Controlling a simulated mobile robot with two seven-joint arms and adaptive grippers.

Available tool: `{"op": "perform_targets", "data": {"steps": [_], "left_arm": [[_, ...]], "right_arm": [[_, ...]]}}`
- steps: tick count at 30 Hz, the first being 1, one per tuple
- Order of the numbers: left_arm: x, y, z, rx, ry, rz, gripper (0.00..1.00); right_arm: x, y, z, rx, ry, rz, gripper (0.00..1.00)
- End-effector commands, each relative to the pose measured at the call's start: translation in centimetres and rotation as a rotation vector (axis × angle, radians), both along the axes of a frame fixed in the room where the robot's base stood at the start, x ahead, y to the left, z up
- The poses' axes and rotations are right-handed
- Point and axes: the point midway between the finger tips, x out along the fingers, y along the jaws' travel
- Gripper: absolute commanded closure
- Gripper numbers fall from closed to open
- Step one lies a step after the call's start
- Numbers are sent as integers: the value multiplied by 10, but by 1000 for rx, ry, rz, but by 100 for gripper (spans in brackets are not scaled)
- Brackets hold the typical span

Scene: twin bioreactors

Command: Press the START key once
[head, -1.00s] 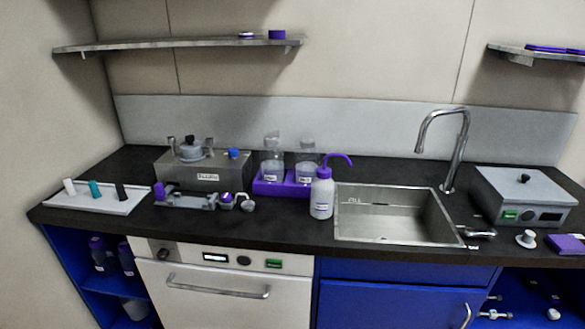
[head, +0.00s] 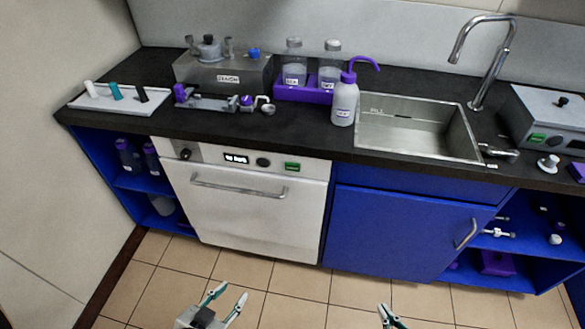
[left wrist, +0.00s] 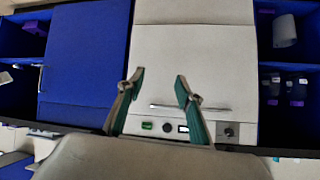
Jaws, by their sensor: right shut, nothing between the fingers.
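A green key (head: 292,166) sits at the right end of the control panel on the white front-loading appliance (head: 255,200). It also shows in the left wrist view (left wrist: 147,126), where the scene is upside down. A second green key (head: 537,138) is on the grey box device at the right of the counter. The lettering on both is too small to read. My left gripper (head: 230,293) is open and empty, low in front of the appliance and apart from it; its spread fingers show in the left wrist view (left wrist: 158,80). My right gripper (head: 386,311) is shut and empty at the bottom edge.
The panel also has a dark display (head: 236,158) and knobs, with a bar handle (head: 250,187) below. Above, the black counter holds a purple bottle rack (head: 302,94), a wash bottle (head: 344,102) and a sink (head: 420,130). The tiled floor (head: 300,284) ahead is clear.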

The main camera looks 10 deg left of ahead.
Motion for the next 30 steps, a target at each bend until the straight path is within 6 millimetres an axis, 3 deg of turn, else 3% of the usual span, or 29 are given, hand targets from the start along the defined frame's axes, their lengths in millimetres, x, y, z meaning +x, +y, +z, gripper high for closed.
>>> {"op": "perform_targets", "data": {"steps": [1,3,4,30], "left_arm": [[0,0,0,0,0,0,81],[0,0,0,0,0,0,99],[0,0,0,0,0,0,100],[0,0,0,1,1,0,100]], "right_arm": [[0,0,-1,0,1,0,100],[-1,0,-1,-1,3,0,100],[-1,0,-2,-1,3,0,100],[0,-1,-1,-1,2,0,100]]}}
